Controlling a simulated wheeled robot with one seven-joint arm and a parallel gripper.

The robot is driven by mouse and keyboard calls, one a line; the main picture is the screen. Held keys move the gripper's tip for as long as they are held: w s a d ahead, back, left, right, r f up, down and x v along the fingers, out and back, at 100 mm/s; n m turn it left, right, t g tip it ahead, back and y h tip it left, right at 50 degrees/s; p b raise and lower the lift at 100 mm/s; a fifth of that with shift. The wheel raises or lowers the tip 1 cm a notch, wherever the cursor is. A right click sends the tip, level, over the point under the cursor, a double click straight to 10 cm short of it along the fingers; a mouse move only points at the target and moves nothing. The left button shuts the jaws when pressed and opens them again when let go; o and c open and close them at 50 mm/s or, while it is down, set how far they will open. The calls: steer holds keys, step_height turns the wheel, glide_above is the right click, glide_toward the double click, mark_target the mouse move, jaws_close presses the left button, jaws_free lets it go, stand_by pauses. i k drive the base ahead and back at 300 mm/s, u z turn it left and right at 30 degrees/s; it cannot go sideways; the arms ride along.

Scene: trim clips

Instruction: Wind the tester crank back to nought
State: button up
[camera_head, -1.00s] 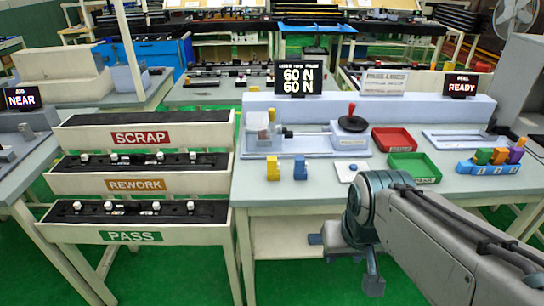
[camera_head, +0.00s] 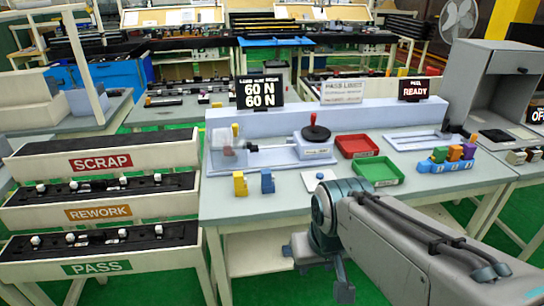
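The tester (camera_head: 270,157) stands on the bench left of the trays, a pale base with a clear box at its left end. Its crank is a black disc (camera_head: 316,133) with a red upright knob (camera_head: 313,119) on top, at the tester's right end. A display (camera_head: 260,93) above reads 60 N on both lines. My gripper (camera_head: 318,268) hangs in front of the bench edge, below the bench top and well apart from the crank. Its fingers are partly seen, and I cannot tell whether it is open.
A yellow block (camera_head: 240,184) and a blue block (camera_head: 267,181) stand in front of the tester. A red tray (camera_head: 357,146) and a green tray (camera_head: 377,170) lie right of it. Racks marked SCRAP, REWORK and PASS (camera_head: 97,267) stand at the left.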

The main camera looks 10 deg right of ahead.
mark_target(314, 131)
steer(key=u, duration=0.3)
steer(key=i, duration=1.15)
steer(key=z, duration=0.2)
